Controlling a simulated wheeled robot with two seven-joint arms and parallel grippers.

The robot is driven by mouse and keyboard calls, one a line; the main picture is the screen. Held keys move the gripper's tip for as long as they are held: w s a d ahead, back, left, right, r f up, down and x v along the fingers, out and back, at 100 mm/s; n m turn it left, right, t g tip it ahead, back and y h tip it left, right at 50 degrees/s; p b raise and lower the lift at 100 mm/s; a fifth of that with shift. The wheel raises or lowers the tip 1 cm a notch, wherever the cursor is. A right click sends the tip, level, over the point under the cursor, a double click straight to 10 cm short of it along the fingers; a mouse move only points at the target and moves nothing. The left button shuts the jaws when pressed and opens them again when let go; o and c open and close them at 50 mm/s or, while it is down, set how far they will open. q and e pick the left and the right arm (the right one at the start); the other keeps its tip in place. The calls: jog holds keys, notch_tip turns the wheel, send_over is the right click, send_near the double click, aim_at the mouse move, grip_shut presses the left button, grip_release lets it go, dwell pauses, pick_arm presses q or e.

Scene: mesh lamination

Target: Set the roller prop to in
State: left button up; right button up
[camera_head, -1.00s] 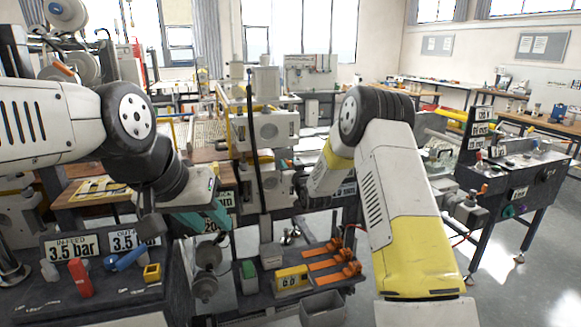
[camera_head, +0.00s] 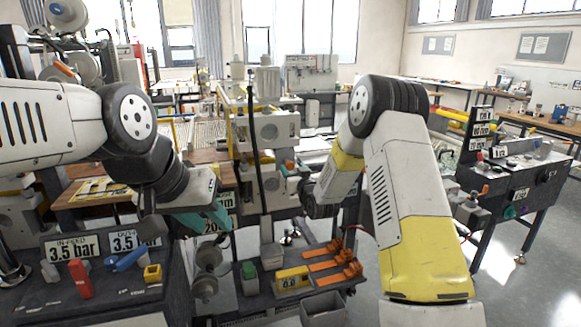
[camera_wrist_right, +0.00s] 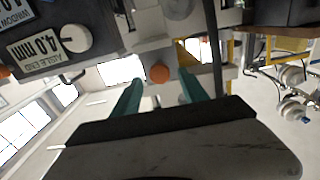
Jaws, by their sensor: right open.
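In the right wrist view, my right gripper (camera_wrist_right: 160,84) is open, with one teal fingertip on each side. A round orange knob (camera_wrist_right: 159,73) appears between and beyond the fingertips. Whether it belongs to the roller prop, and whether the fingers touch it, I cannot tell.
A plate reading 4.0 mm (camera_wrist_right: 40,50) and a white dial (camera_wrist_right: 77,38) sit upside down in the wrist view. The left console (camera_head: 110,295) has a red handle (camera_head: 79,278). A low bench (camera_head: 265,297) carries orange clamps (camera_head: 335,264). A black post (camera_head: 254,140) stands before the machine.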

jog(key=v, duration=0.3)
jog(key=s+d+r+m+g+h, duration=0.1)
jog(key=s+d+r+g, duration=0.1)
jog(key=s+d+r, duration=0.3)
jog(key=s+d+r+m+g+h, duration=0.1)
jog(key=s+d+r+g+h, duration=0.15)
jog(key=s+r, duration=0.4)
jog(key=s+d+g, duration=0.2)
jog(key=s+g, duration=0.1)
jog(key=s, duration=1.3)
jog(key=s+d+m+g, duration=0.1)
jog(key=s+d+g, duration=0.2)
jog(key=s, duration=1.3)
jog(key=shift+f, duration=0.3)
